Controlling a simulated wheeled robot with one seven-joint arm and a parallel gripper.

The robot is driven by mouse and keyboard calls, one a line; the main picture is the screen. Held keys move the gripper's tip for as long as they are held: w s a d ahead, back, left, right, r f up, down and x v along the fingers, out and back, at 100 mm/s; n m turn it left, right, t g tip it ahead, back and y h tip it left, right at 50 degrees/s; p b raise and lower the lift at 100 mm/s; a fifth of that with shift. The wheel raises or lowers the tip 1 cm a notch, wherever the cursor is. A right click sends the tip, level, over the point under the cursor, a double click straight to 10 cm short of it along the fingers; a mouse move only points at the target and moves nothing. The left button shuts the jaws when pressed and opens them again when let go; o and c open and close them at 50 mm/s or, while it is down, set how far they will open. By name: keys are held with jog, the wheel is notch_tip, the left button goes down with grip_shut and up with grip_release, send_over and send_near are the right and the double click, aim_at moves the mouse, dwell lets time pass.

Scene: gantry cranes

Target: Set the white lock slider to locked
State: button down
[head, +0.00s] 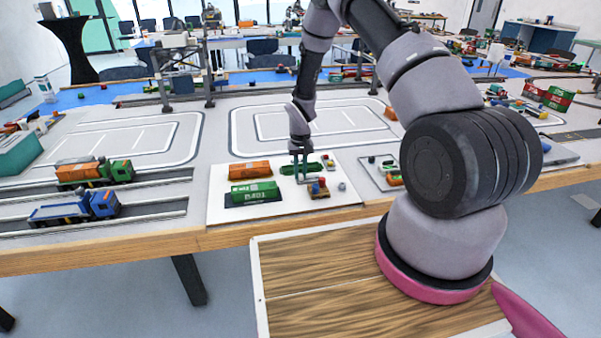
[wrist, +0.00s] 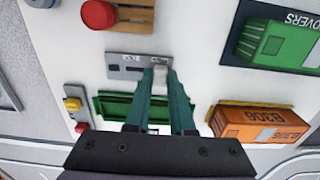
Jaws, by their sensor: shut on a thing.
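The white lock slider (wrist: 160,67) shows in the wrist view at the right end of a slot in a small grey plate (wrist: 122,58). Lettering on the plate is too small to read surely. My gripper (wrist: 160,76) has its two teal fingers shut on the slider, which they partly hide. In the head view my gripper (head: 301,180) reaches down to the white board (head: 220,210); the slider cannot be made out there.
A red knob (wrist: 98,14) stands by a wooden block (wrist: 135,14) beyond the plate. A green holder (wrist: 115,106) lies under the fingers. An orange container (wrist: 258,124) and a green container (wrist: 285,45) stand at right. Toy trucks (head: 95,170) stand left of the board.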

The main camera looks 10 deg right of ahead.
aim_at(312, 178)
dwell(0.8)
jog(key=shift+d, duration=2.15)
jog(key=c, duration=0.8)
grip_release()
jog(key=shift+d, duration=0.15)
jog(key=shift+o, duration=0.2)
notch_tip(312, 178, up, 11)
jog(key=shift+f, duration=0.1)
